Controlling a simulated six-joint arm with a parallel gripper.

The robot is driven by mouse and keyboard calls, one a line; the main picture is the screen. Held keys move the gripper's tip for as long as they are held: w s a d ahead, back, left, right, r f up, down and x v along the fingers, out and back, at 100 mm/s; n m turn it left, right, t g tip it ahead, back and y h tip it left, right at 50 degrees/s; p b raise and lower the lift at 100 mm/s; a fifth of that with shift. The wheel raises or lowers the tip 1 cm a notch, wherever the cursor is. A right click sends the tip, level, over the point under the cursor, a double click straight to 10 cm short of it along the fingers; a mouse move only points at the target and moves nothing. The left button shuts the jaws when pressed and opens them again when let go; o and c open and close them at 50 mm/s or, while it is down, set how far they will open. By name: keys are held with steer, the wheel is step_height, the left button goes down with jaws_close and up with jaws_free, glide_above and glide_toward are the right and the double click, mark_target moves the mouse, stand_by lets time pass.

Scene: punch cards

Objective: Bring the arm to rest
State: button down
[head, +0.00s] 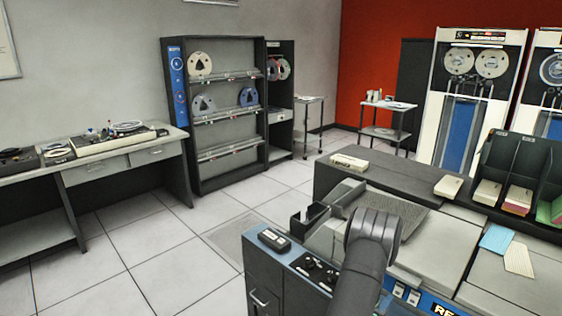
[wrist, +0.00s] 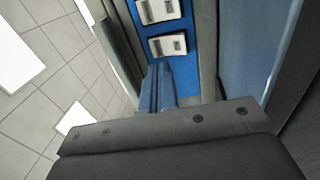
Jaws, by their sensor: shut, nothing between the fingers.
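My gripper (wrist: 157,75) shows in the wrist view, shut and empty, with its wide dark body across the bottom of the picture. Beyond its fingers is a blue panel with two white switches (wrist: 168,47). I cannot tell whether the fingers touch anything. In the head view my dark arm rises from the bottom edge in front of the card machine, and its fingers are not visible there.
The card machine (head: 440,240) fills the front right. A black rack (head: 525,165) holds card stacks, and a blue card (head: 496,238) and a cream card (head: 518,259) lie before it. A small dark box (head: 274,239) sits on the left cabinet top. Open floor (head: 150,250) lies left.

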steer(key=s+a+f+m, duration=0.2)
steer(key=s+a+m, duration=0.5)
steer(key=m, duration=1.1)
steer(key=shift+s+a+f, duration=0.3)
steer(key=shift+s+f, duration=0.1)
steer(key=shift+s, duration=0.1)
stand_by(0.5)
steer(key=shift+a+r+n, duration=0.1)
steer(key=shift+r+n, duration=0.05)
steer(key=shift+n, duration=2.05)
steer(key=shift+r+n, duration=0.15)
steer(key=shift+n, duration=2.05)
